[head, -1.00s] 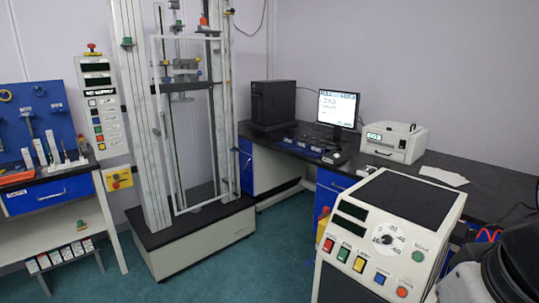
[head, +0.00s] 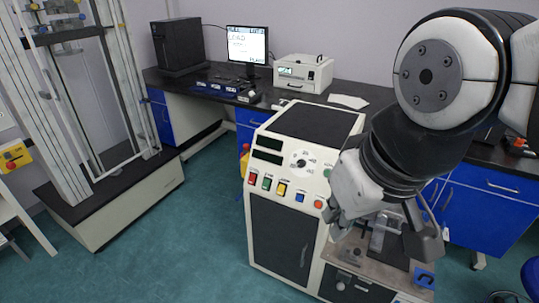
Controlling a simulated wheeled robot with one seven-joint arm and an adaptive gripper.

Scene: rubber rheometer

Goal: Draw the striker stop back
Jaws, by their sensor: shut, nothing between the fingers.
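The cream rheometer cabinet (head: 257,207) stands right of centre, with a dial, displays and coloured buttons on its sloping panel. A lower metal deck (head: 345,252) joins its right side, with a small upright metallic fitting (head: 379,236) and a blue part (head: 424,279) near the front corner. I cannot make out which part is the striker stop; my arm covers much of the deck. My gripper (head: 341,217) is low over the deck's left part, beside the control panel. It is shut and empty. Its fingertips are small and partly hidden, so I cannot tell whether they touch anything.
A tall test frame (head: 78,120) stands on a dark base at left. Behind, a black bench (head: 205,88) holds a computer (head: 178,45), a monitor (head: 247,45) and a white printer-like box (head: 303,73). The green floor left of the cabinet is clear.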

